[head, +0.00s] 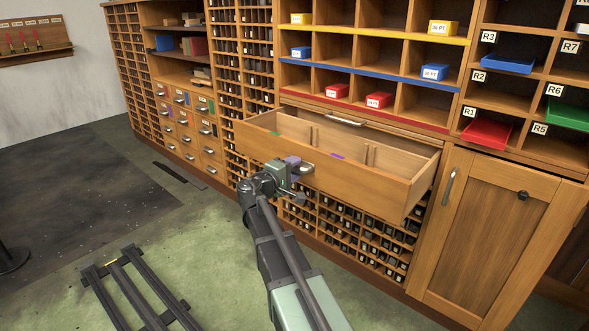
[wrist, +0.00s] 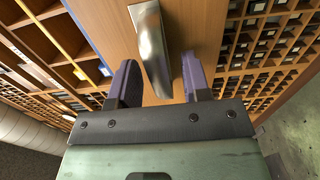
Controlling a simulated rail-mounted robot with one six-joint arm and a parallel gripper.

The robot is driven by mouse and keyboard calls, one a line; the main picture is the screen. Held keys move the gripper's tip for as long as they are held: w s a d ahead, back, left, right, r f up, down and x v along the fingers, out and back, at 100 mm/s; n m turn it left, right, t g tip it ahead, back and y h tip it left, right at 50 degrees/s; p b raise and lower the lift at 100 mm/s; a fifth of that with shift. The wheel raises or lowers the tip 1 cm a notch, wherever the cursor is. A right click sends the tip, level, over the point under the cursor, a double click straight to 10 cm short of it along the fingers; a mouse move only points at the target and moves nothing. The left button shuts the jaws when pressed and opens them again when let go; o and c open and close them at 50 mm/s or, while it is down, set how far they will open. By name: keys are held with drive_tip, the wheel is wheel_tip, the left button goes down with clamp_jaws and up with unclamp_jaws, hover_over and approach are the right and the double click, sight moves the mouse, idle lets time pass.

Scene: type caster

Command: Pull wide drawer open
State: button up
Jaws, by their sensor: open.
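The wide drawer (head: 365,189) stands pulled out from the wooden cabinet in the head view, its divided inside showing from above. My gripper (head: 298,166) is at the drawer's front face, left of its middle. In the wrist view a curved metal handle (wrist: 151,48) on the wooden front lies between the two purple fingers of my gripper (wrist: 158,76). The fingers are apart, one on each side of the handle, with some gap showing. In the head view the gripper hides most of this handle.
Pigeonholes with yellow, blue and red boxes (head: 377,100) are above the drawer. Another metal handle (head: 345,119) is just behind its opening. A cupboard door (head: 484,229) is at the right. A dark metal frame (head: 128,287) lies on the green floor at the left.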

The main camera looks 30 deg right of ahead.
drive_tip(key=v, duration=1)
drive_tip(key=shift+a+r, duration=0.1)
drive_tip(key=shift+a, duration=0.05)
drive_tip(key=s+a+f+m+g+y+p, duration=0.1)
drive_tip(key=s+a+f+m+g+y, duration=0.25)
drive_tip(key=s+f+y, duration=0.55)
drive_tip(key=s+a+f+g+y+p, duration=0.1)
drive_tip(key=s+a+y+p, duration=0.1)
drive_tip(key=s+a+y, duration=0.35)
drive_tip(key=s+a+f+g+y+p, duration=0.1)
drive_tip(key=s+a+f+y+p, duration=0.15)
drive_tip(key=a, duration=0.65)
wheel_tip(320, 180, up, 39)
drive_tip(key=s+p, duration=0.1)
drive_tip(key=p, duration=3.7)
drive_tip(key=shift+s+a+r+p, duration=0.15)
drive_tip(key=shift+a+r+p, duration=0.1)
drive_tip(key=shift+a+p, duration=0.1)
